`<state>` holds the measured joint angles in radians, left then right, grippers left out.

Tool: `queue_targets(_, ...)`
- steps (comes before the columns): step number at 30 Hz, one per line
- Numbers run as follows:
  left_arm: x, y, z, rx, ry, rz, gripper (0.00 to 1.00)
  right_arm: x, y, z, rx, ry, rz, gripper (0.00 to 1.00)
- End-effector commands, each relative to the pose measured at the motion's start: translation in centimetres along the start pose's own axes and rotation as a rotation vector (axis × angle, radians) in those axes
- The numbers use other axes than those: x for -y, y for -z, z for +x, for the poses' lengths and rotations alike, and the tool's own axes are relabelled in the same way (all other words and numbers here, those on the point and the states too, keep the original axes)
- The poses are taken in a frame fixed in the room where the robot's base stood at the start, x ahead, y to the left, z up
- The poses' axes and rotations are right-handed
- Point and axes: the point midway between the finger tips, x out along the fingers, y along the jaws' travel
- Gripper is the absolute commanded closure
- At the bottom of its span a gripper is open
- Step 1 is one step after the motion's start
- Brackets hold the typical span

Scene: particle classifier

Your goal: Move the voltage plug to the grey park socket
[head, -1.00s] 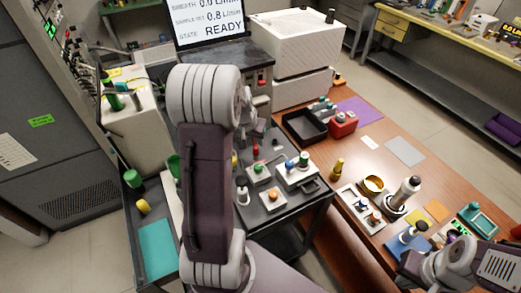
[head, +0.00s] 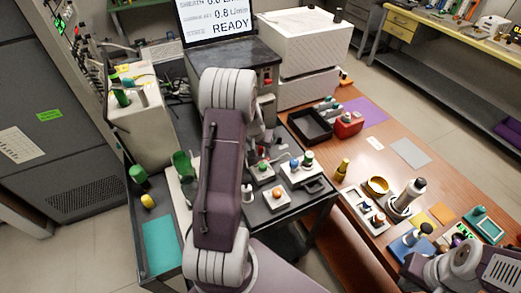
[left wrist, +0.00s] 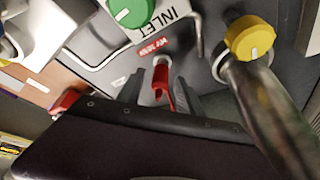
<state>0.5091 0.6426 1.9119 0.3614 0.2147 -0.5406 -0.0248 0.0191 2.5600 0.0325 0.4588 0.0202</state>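In the left wrist view a red plug-like piece (left wrist: 161,84), seemingly the voltage plug, stands at a pale round fitting on the dark panel. My left gripper (left wrist: 162,92) has its two dark fingers spread on either side of it, with gaps showing. In the head view my left forearm covers most of that area, and the gripper is largely hidden behind it. I cannot clearly pick out the grey park socket. My right arm shows at the lower right of the head view, but its fingertips are not visible.
A green knob (left wrist: 127,11) by an INLET label and a yellow-capped cylinder (left wrist: 250,38) flank the red piece closely. In the head view a black tray (head: 311,126), a red box (head: 349,123) and small fixtures crowd the tables.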

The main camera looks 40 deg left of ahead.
Motion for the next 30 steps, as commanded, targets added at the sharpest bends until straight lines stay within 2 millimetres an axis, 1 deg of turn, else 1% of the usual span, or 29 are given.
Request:
queue_targets(1,0.0,0.0,0.0,0.000,0.000,0.000,0.74,0.0,0.0,0.0,0.000,0.000,0.000,1.00)
queue_targets(2,0.0,0.0,0.0,0.000,0.000,0.000,0.82,0.0,0.0,0.0,0.000,0.000,0.000,1.00)
queue_targets(3,0.0,0.0,0.0,0.000,0.000,0.000,0.93,0.0,0.0,0.0,0.000,0.000,0.000,1.00)
queue_targets(4,0.0,0.0,0.0,0.000,0.000,0.000,1.00,0.0,0.0,0.0,0.000,0.000,0.000,1.00)
queue_targets(12,0.0,0.0,-0.1,0.000,0.000,0.000,1.00,0.0,0.0,0.0,0.000,0.000,0.000,1.00)
queue_targets(15,0.0,0.2,-0.4,-0.001,0.000,0.000,1.00,0.0,0.0,-0.1,0.000,0.000,0.000,1.00)
queue_targets(17,0.0,0.5,-1.0,-0.002,-0.001,0.000,1.00,0.0,0.0,-0.3,0.000,0.000,0.000,1.00)
queue_targets(20,0.0,1.1,-2.5,-0.005,0.000,0.001,1.00,0.0,0.1,-0.7,0.000,0.000,0.000,1.00)
queue_targets(23,-0.1,2.0,-4.4,-0.007,0.000,0.002,1.00,0.0,0.1,-0.9,0.000,0.000,0.000,1.00)
queue_targets(24,-1.4,2.0,-4.7,-0.004,-0.003,0.008,1.00,0.0,0.1,-1.1,0.000,0.000,0.000,1.00)
queue_targets(30,-6.1,2.8,-7.2,-0.004,-0.004,0.009,1.00,0.0,0.1,-1.3,0.000,0.000,0.000,1.00)
